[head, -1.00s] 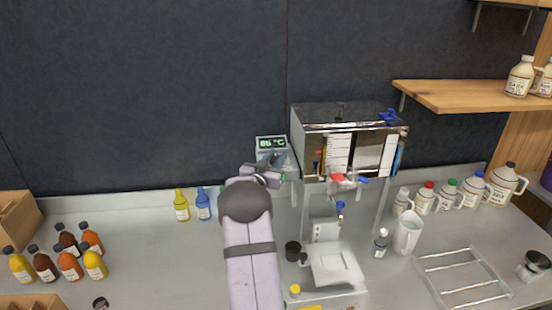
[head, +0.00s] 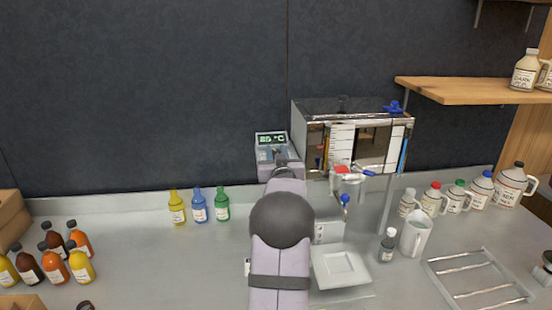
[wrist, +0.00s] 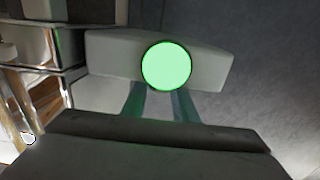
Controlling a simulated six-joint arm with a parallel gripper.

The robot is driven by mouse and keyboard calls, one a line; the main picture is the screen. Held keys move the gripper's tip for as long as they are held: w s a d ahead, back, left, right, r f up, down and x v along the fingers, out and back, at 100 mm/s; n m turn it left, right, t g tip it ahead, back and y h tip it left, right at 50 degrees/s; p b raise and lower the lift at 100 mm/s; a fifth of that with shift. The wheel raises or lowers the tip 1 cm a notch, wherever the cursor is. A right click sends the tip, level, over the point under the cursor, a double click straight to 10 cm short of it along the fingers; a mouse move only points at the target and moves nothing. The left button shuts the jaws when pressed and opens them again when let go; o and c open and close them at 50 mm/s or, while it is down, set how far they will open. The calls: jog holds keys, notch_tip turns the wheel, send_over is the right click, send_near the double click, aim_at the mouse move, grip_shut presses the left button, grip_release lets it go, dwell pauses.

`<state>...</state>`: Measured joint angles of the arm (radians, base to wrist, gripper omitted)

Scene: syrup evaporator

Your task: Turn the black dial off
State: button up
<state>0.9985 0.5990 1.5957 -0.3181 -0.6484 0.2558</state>
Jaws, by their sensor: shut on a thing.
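The control box (head: 266,156) with a small lit °C display (head: 271,139) is fixed to the left side of the shiny evaporator (head: 352,112). My gripper (head: 281,166) is up against the front of this box, below the display. The black dial itself is hidden behind my gripper and arm in the head view. In the wrist view my gripper's fingers (wrist: 159,106) reach to the lower edge of a light grey block (wrist: 212,65) that bears a bright green round disc (wrist: 166,66). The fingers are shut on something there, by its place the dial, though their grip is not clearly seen.
Yellow, blue and green bottles (head: 198,206) stand left of my arm. A white square tray (head: 340,266), a white pitcher (head: 415,234) and a wire rack (head: 477,278) lie to the right. Sauce bottles (head: 53,254) stand far left. The counter between the bottle groups is clear.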

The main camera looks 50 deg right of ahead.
jog(key=shift+r+n+t+y+p, duration=0.1)
jog(key=shift+n+t+y+p, duration=0.4)
jog(key=shift+t+y+p, duration=0.15)
jog(key=shift+n+t+y, duration=0.25)
jog(key=shift+n+y, duration=0.15)
jog(key=shift+y, duration=0.05)
jog(key=o, duration=1.1)
jog(key=shift+c, duration=0.2)
jog(key=b+v, duration=0.1)
jog(key=v, duration=0.6)
jog(key=shift+a, duration=0.15)
jog(key=shift+s, duration=0.1)
